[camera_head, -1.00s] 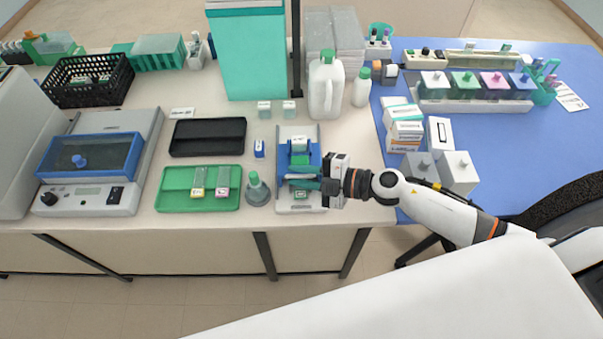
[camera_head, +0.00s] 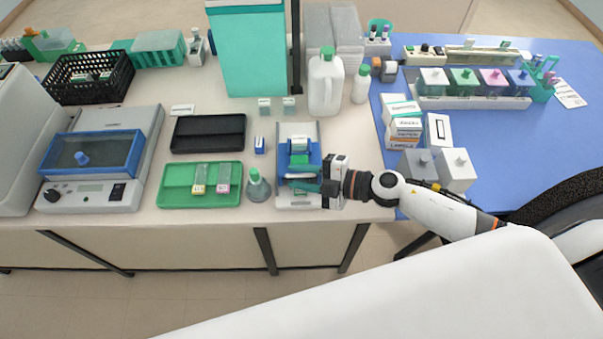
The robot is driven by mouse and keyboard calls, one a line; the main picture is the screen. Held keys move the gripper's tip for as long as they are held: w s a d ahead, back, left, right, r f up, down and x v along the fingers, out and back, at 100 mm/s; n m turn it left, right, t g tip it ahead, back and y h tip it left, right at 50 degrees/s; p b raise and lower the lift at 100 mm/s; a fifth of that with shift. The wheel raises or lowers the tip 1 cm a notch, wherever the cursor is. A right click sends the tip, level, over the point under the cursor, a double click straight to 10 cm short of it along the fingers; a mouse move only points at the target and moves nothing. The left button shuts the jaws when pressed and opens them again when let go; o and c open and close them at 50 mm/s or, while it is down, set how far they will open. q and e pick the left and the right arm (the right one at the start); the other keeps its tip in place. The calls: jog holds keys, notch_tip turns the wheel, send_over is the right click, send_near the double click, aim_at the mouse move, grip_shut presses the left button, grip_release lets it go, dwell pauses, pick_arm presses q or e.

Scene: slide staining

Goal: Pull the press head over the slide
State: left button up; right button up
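The slide press (camera_head: 311,131) is a narrow light grey base at the front middle of the table. Its blue press head (camera_head: 314,160), with a green and white top, sits over the middle and front part of the base. My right gripper (camera_head: 304,186) comes in from the right, with its teal fingers low at the front side of the press head, apparently touching it. I cannot tell whether the fingers are closed on it. The slide is not clearly visible; the fingers and press head cover that area. My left gripper is out of view.
A grey-green conical bottle (camera_head: 258,187) stands just left of the press. A green tray (camera_head: 174,194) with two slide holders lies further left, with a black tray (camera_head: 207,147) behind it. White and grey boxes (camera_head: 456,172) stand to the right, beyond my wrist.

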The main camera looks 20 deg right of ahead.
jog(key=shift+s+d, duration=0.3)
jog(key=shift+d, duration=0.2)
jog(key=b+v, duration=0.4)
jog(key=v, duration=0.7)
